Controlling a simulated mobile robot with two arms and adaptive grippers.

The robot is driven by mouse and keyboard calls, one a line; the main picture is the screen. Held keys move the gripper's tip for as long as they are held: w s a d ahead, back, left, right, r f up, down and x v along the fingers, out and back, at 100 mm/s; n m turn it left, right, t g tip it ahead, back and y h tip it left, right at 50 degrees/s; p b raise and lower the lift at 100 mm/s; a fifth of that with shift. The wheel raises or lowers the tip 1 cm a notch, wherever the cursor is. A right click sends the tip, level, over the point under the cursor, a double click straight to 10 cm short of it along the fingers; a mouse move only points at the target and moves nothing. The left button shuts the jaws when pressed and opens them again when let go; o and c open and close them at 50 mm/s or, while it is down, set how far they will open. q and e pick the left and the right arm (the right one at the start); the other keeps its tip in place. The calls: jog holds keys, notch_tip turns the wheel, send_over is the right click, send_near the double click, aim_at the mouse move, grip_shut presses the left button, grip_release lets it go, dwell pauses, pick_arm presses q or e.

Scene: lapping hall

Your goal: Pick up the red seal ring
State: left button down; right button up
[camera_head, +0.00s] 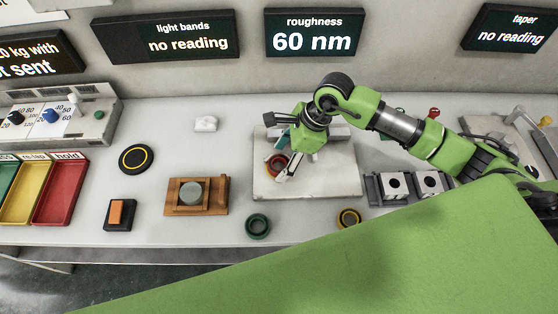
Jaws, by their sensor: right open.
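The red seal ring (274,166) lies on the pale square plate (340,182) of the measuring stand, near the plate's left side. It is partly hidden by my right gripper (284,173), which is open and reaches down from above at the ring's right. I cannot tell whether the fingers touch the ring or stand around part of it. My left gripper is not in view.
A wooden holder with a glass disc (190,194) stands left. Metal blocks (394,186) stand right. Coloured trays (62,190) are far left.

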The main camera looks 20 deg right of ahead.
jog(key=shift+a+f, duration=0.2)
jog(key=shift+f, duration=0.35)
jog(key=c, duration=1.2)
jog(key=shift+r, duration=0.1)
